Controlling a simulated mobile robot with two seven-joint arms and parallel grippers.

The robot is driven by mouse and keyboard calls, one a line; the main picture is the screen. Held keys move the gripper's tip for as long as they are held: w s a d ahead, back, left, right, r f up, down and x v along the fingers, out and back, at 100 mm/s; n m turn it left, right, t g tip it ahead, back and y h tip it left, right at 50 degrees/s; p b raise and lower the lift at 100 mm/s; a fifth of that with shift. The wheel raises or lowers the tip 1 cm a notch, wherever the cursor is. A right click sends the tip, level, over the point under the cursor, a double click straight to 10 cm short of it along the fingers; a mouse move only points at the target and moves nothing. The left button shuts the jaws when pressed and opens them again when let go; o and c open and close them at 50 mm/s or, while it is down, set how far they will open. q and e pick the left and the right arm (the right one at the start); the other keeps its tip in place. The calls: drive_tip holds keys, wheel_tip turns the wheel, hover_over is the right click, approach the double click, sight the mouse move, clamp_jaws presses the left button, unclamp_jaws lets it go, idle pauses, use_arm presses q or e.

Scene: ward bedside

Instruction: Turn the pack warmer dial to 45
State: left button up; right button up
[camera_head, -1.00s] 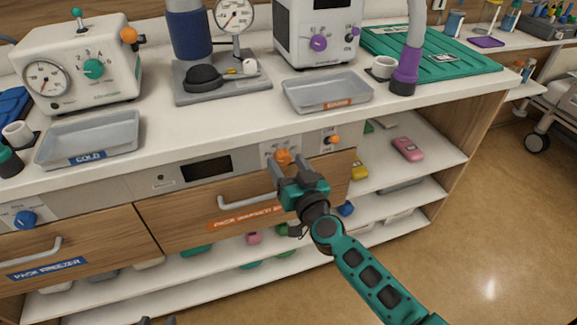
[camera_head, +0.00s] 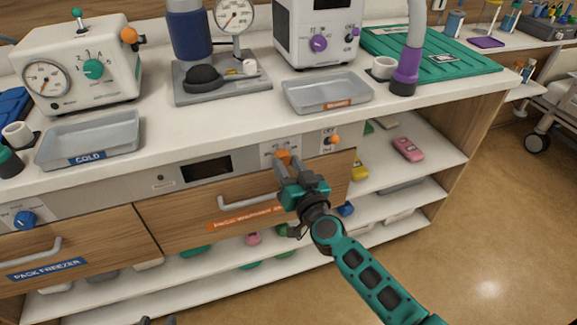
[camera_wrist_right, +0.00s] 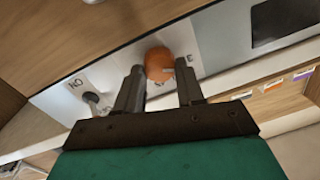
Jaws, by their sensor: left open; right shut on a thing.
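The pack warmer drawer (camera_head: 190,233) has an orange label and a silver handle. Above it, a grey panel (camera_head: 152,181) carries a dark display (camera_head: 206,168) and an orange dial (camera_head: 283,156). My right gripper (camera_head: 283,164) reaches up to the dial from below, its fingers on either side of it. In the right wrist view the dial (camera_wrist_right: 160,64) sits between the two fingertips (camera_wrist_right: 161,84). Its scale is mostly hidden, so I cannot read the setting. My left gripper (camera_head: 158,321) barely shows at the bottom edge, far from the panel.
The pack freezer's blue dial (camera_head: 25,219) is at the left. Grey trays (camera_head: 90,139) and (camera_head: 327,92), the latter a second tray, stand on the counter. Open shelves below hold coloured packs.

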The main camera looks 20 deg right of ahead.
drive_tip(key=m, duration=0.2)
drive_tip(key=shift+m, duration=0.4)
drive_tip(key=m+b, duration=0.1)
drive_tip(key=m, duration=0.1)
drive_tip(key=shift+f+m, duration=0.1)
drive_tip(key=shift+m, duration=0.3)
drive_tip(key=m, duration=0.3)
drive_tip(key=shift+m+b, duration=0.3)
drive_tip(key=shift+m, duration=0.1)
drive_tip(key=m, duration=0.2)
drive_tip(key=m+b, duration=0.1)
drive_tip(key=m, duration=0.2)
drive_tip(key=shift+f+t+h, duration=0.1)
drive_tip(key=shift+t+h, duration=0.2)
use_arm(q)
drive_tip(key=shift+w+d+f+b, duration=0.3)
drive_tip(key=shift+w+d+f, duration=0.05)
drive_tip(key=shift+d+f, duration=0.3)
use_arm(e)
drive_tip(key=shift+m, duration=1.8)
drive_tip(key=o, duration=1)
drive_tip(key=shift+o, duration=0.2)
